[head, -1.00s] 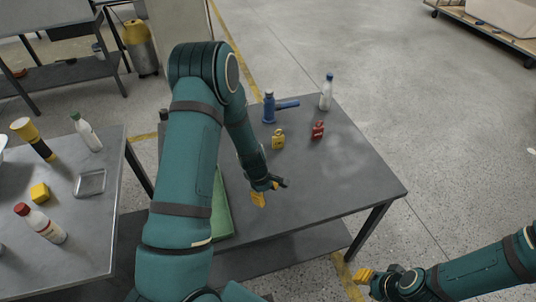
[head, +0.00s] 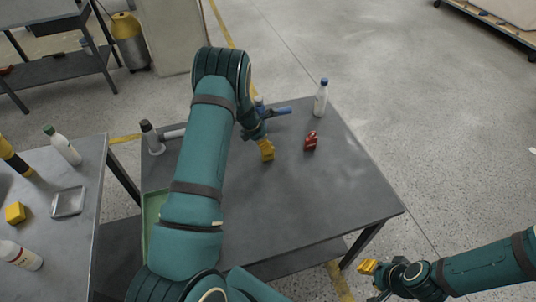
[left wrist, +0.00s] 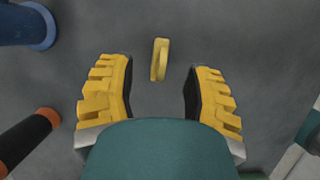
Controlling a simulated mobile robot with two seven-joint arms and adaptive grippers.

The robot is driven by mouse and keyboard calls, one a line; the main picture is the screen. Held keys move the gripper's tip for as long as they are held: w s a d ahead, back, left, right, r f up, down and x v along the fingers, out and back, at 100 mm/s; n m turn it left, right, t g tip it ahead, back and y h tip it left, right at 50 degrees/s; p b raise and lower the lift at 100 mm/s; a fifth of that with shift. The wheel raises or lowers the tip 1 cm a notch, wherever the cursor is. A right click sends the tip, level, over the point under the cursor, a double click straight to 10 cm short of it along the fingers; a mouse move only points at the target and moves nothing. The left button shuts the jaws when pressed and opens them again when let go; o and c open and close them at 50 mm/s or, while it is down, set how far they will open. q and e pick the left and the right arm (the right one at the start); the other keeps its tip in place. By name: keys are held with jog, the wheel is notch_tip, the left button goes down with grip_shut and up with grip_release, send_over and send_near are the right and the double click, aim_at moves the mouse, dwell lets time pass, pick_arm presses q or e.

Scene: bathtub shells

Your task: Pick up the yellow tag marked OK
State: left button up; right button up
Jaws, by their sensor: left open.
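In the left wrist view the yellow tag (left wrist: 160,60) shows nearly edge-on over the dark table, just beyond the fingertips and between their lines. The OK marking cannot be read from here. In the head view my left gripper (head: 266,150) hides the tag. My left gripper also shows in the left wrist view (left wrist: 160,95), with its yellow ridged fingers wide apart and nothing between them. My right gripper (head: 369,272) is off the table's front right side, far from the tag; its jaw opening is unclear.
The front right of the table is clear.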

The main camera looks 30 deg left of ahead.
aim_at(269, 159)
pick_arm(q)
jog(key=shift+s+x, duration=0.1)
jog(key=shift+x, duration=1.25)
jog(key=shift+s+x, duration=0.15)
jog(key=shift+x, duration=1.2)
jog(key=shift+o, duration=0.2)
jog(key=shift+a+f, duration=0.1)
grip_shut()
